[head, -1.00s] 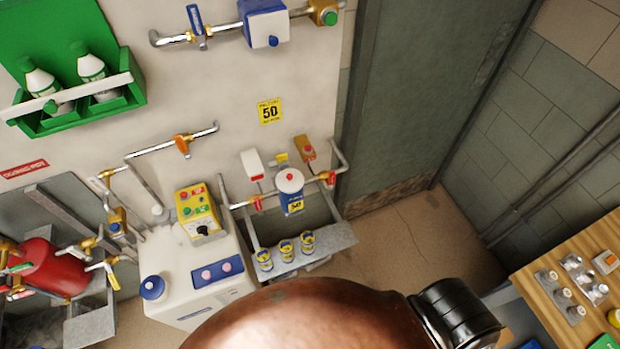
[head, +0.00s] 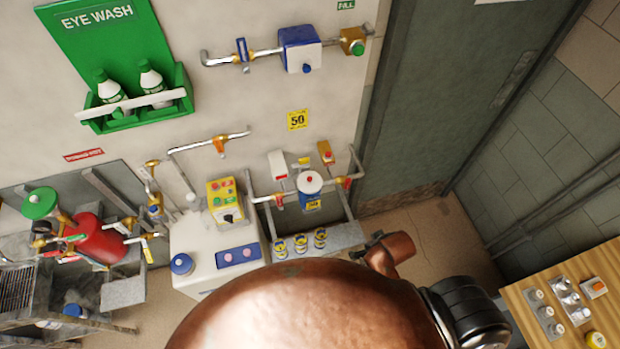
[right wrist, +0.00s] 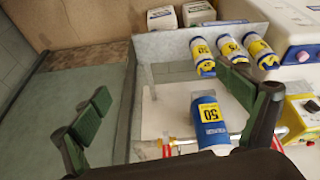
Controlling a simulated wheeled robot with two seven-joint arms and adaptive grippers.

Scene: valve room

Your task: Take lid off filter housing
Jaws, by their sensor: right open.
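The filter housing (head: 313,206) is a blue cylinder with a yellow 50 label, mounted on the wall pipe. Its white lid (head: 307,187) with a red button sits on top. In the right wrist view the blue housing (right wrist: 209,122) is seen with its label upside down; I cannot make out its lid there. My right gripper (right wrist: 165,98) is open and empty, its green-padded fingers wide apart, with the housing beyond them and nearer the right finger. The fingers do not touch it. My left gripper is in neither view.
Three small blue-and-yellow cartridges (head: 300,244) stand on a grey ledge (head: 346,237) below the housing. A white cabinet (head: 205,262) with a yellow control box (head: 226,201) stands to the left. A wooden table (head: 530,290) is at the lower right. Pipes flank the housing.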

